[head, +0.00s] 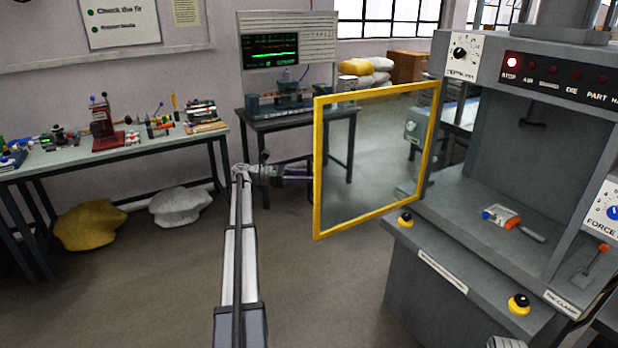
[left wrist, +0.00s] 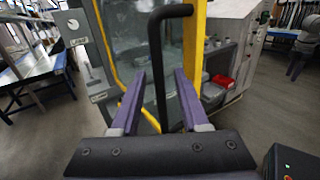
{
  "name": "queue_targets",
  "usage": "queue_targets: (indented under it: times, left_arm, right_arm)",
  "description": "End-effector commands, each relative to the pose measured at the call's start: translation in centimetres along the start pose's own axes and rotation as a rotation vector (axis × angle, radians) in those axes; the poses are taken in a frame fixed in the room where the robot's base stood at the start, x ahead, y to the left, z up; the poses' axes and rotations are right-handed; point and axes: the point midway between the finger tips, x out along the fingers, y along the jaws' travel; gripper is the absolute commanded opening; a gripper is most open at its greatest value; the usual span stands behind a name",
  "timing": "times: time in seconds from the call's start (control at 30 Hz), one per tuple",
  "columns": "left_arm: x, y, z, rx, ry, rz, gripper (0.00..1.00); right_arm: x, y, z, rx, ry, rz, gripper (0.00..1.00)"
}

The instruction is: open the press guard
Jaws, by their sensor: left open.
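The press guard (head: 318,170) is a clear panel in a yellow frame. In the head view it stands swung out to the left of the press (head: 470,230), and the press's work space is uncovered. My left gripper (head: 300,174) is at the guard's free edge, partly hidden behind its frame. In the left wrist view, the guard's yellow frame (left wrist: 193,50) and its black bar handle (left wrist: 155,60) show. The handle stands between the two open purple fingers (left wrist: 160,95), with gaps visible on both sides.
Inside the press lies a small orange and blue part (head: 513,224). Yellow buttons (head: 518,303) sit on its front. A workbench (head: 120,150) with tools and a desk with a monitor (head: 275,53) stand along the wall.

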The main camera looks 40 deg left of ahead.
Motion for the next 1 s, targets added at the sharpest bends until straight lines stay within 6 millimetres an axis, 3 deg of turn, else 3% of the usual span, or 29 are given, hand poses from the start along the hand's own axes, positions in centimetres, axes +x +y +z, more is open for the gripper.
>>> queue_targets:
  times: [0.53, 1.0]
  left_arm:
    - [-7.2, 0.1, 0.0, 0.000, 0.000, 0.002, 0.45]
    - [-7.6, 0.0, 0.0, 0.000, 0.000, 0.000, 0.45]
  right_arm:
    - [0.0, 0.0, 0.0, 0.000, 0.000, 0.000, 0.50]
    - [0.0, 0.0, 0.0, 0.000, 0.000, 0.000, 0.50]
